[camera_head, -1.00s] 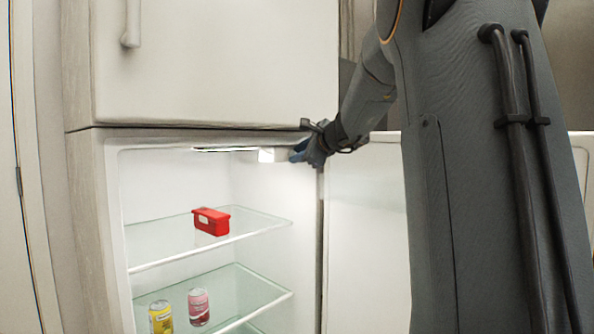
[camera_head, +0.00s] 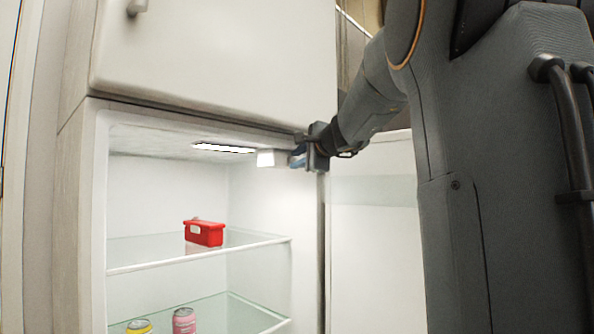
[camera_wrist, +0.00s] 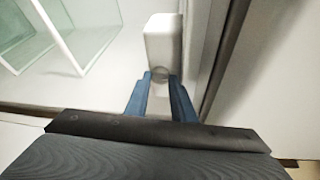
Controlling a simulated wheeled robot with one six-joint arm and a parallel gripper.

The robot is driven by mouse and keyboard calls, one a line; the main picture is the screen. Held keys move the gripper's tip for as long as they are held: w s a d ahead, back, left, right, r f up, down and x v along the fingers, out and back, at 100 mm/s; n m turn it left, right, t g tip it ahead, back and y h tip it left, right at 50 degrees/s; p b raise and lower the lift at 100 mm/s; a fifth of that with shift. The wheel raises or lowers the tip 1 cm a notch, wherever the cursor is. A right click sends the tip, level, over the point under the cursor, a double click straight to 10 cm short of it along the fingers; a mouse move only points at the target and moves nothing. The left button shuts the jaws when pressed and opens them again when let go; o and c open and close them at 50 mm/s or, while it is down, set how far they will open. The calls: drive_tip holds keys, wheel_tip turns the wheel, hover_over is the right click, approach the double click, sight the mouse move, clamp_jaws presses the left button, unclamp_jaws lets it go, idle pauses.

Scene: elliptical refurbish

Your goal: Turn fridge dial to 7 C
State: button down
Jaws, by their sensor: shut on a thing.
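The open fridge (camera_head: 98,230) fills the left and middle of the head view. A white dial housing (camera_head: 271,158) hangs under its ceiling at the upper right, beside a lit lamp strip (camera_head: 224,148). My gripper (camera_head: 299,157) is at the housing's right end. In the wrist view, the blue fingers of my gripper (camera_wrist: 161,84) close on the round dial (camera_wrist: 158,72) at the near end of the white housing (camera_wrist: 163,38). The dial is mostly hidden between the fingertips. Its marks and setting cannot be read.
A red-lidded container (camera_head: 204,234) stands on the upper glass shelf (camera_head: 150,259). A yellow can (camera_head: 139,327) and a pink can (camera_head: 184,321) stand on the lower shelf. The open fridge door (camera_head: 372,250) is at the right, and the shut freezer door (camera_head: 215,60) is above.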

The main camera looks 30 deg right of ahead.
drive_tip(key=shift+f+b, duration=0.15)
drive_tip(key=shift+b, duration=0.2)
idle(0.3)
drive_tip(key=c, duration=1.6)
unclamp_jaws()
drive_tip(key=shift+c, duration=0.2)
drive_tip(key=shift+o, duration=0.6)
drive_tip(key=shift+r, duration=0.2)
